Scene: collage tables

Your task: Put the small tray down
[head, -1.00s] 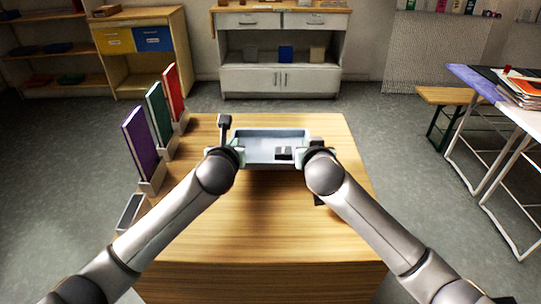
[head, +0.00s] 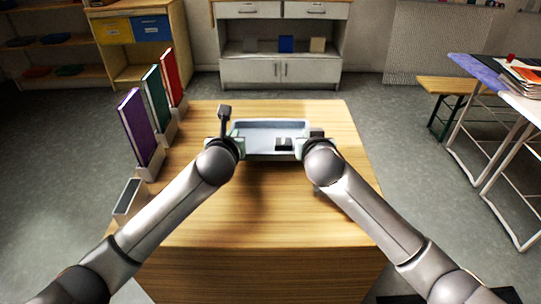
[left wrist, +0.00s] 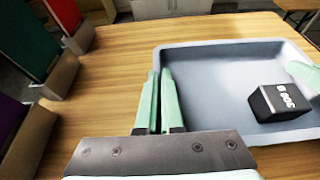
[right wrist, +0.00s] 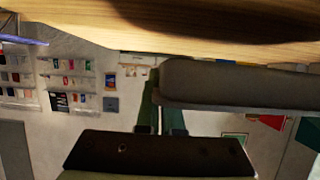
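The small tray (head: 271,153) is grey-blue and shallow, held level between my two grippers above the table. My left gripper (left wrist: 160,105) is shut on its left wall, one finger inside and one outside. My right gripper (right wrist: 160,105) is at the tray's right wall and looks shut on it; the tray's grey side (right wrist: 240,85) shows beside the fingers. A black block (head: 284,144) with white marks lies inside the tray near the right, also seen in the left wrist view (left wrist: 279,102). In the right wrist view a narrow gap shows between tray and table.
The wooden table (head: 270,215) is clear below and in front of the tray. Purple (head: 138,127), green (head: 157,92) and red (head: 171,77) books stand in grey holders along the left edge. Another grey holder (head: 128,201) sits nearer me. A second table stands right, apart.

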